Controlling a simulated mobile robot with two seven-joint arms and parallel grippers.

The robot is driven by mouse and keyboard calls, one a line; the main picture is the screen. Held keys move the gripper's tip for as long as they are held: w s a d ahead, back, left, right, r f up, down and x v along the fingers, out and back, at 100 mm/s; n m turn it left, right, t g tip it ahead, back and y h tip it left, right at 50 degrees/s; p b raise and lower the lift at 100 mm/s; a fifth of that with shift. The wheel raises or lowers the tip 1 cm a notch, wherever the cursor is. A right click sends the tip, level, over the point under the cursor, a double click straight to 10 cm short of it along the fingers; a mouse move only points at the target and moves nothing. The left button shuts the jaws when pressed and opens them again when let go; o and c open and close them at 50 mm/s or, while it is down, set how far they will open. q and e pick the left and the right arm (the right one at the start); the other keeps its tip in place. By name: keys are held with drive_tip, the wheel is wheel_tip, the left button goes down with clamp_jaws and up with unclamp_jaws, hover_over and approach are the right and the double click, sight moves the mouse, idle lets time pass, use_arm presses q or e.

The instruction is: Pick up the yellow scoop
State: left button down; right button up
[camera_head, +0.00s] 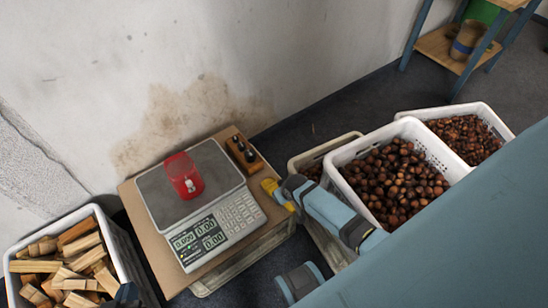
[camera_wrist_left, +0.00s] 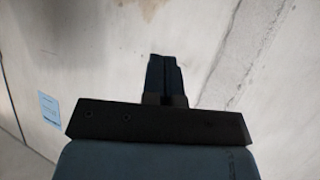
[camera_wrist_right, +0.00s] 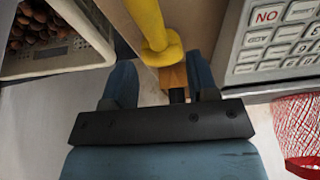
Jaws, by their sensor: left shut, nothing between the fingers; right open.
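The yellow scoop (camera_wrist_right: 154,28) shows in the right wrist view, running from the top edge down to a ring-shaped bend between the fingers. In the head view, a small yellow part of it (camera_head: 269,186) shows right of the scale, at the tip of my right arm. My right gripper (camera_wrist_right: 160,65) is open, with one finger on each side of the scoop's lower end; I cannot tell if either touches it. My left gripper (camera_wrist_left: 163,75) is shut and empty in front of the pale wall. Its dark tip (camera_head: 127,294) shows by the wood crate in the head view.
White chestnut crates (camera_head: 416,128) stand right; a crate of wood pieces (camera_head: 112,252) stands left.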

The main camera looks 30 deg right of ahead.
drive_tip(key=shift+w+f, duration=0.3)
drive_tip(key=shift+f, duration=0.35)
drive_tip(key=shift+f+b, duration=0.35)
drive_tip(key=b+x, duration=0.2)
drive_tip(key=x, duration=0.2)
drive_tip(key=shift+d+f, duration=0.15)
drive_tip(key=shift+d, duration=0.05)
drive_tip(key=shift+f, duration=0.1)
use_arm(q)
wheel_tip(320, 180, up, 5)
drive_tip(key=w+d+t+h, duration=0.1)
drive_tip(key=w+d+t, duration=0.1)
drive_tip(key=t, duration=0.1)
drive_tip(key=shift+w+d+r+h, duration=0.2)
drive_tip(key=shift+d+h, duration=0.1)
drive_tip(key=shift+h, duration=0.1)
use_arm(e)
drive_tip(key=shift+c, duration=0.4)
use_arm(q)
drive_tip(key=shift+f, duration=0.1)
use_arm(e)
clamp_jaws()
